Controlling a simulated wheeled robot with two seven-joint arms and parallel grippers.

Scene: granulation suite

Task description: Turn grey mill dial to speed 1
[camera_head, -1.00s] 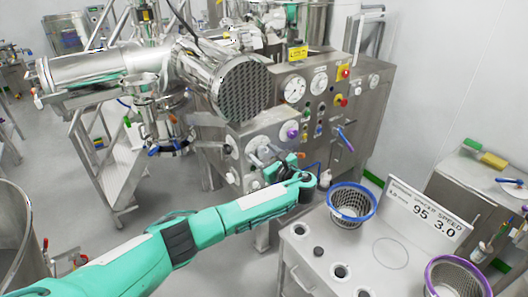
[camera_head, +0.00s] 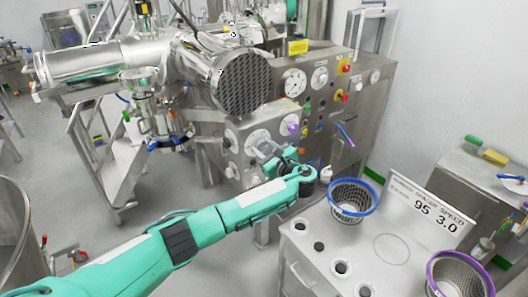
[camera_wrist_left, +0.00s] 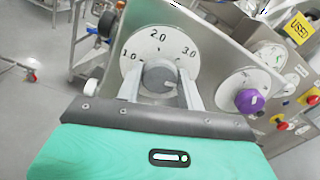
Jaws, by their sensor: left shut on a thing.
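The grey mill dial is a round grey knob (camera_wrist_left: 158,75) on a white scale plate (camera_wrist_left: 160,50) marked 1.0, 2.0 and 3.0 in the left wrist view. My left gripper (camera_wrist_left: 161,84) has one finger on each side of the knob and is shut on it. The knob's pointer is not clear, so I cannot tell which mark it faces. In the head view the scale plate (camera_head: 257,139) is partly covered by my left gripper (camera_head: 266,151). My right gripper is not in view.
A purple knob (camera_wrist_left: 250,101) sits right of the grey dial. The steel panel (camera_head: 325,115) also bears gauges and buttons. A blue-rimmed basket (camera_head: 352,199) and a card (camera_head: 428,212) reading 95 and 3.0 stand on the steel bench. A purple-rimmed basket (camera_head: 460,274) is nearer.

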